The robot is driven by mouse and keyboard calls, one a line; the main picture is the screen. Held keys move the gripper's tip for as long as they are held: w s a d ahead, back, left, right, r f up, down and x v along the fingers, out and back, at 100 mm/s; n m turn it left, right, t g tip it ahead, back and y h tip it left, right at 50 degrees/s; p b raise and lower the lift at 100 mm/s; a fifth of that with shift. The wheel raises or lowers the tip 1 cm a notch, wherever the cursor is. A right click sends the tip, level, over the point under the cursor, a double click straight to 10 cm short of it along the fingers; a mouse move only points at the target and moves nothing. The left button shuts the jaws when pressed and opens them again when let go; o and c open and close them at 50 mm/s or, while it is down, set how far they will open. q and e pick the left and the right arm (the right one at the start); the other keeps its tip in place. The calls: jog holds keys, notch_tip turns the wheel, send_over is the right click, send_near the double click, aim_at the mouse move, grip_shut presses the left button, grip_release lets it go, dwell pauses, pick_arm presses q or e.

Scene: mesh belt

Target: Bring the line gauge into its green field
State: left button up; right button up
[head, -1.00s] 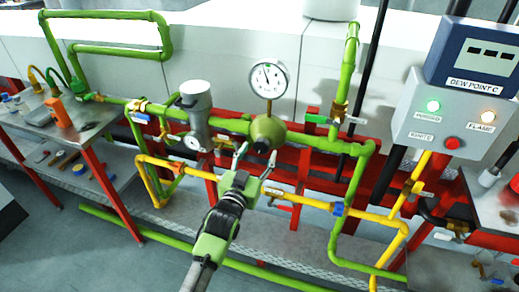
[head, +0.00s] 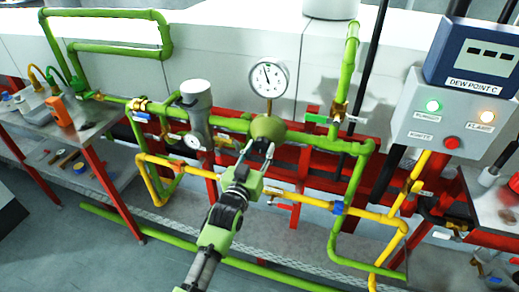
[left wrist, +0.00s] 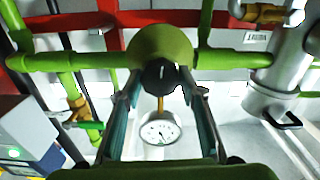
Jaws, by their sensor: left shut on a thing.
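The line gauge (head: 267,77) is a round white dial standing above the green pipe; its dark needle points up and slightly left. My left gripper (head: 257,152) is at the front of this body, shut on the black knob. My right gripper is not in view.
A grey cylinder (head: 196,120) with a small gauge (head: 193,141) stands left of the regulator. Yellow pipes (head: 300,200) run below. A grey panel (head: 440,112) with lamps and a red button is at right. A cluttered bench (head: 70,118) stands at left.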

pick_arm(q)
jog(key=n, duration=0.3)
jog(key=o, duration=1.1)
jog(key=shift+s, duration=0.1)
jog(key=v, duration=1.2)
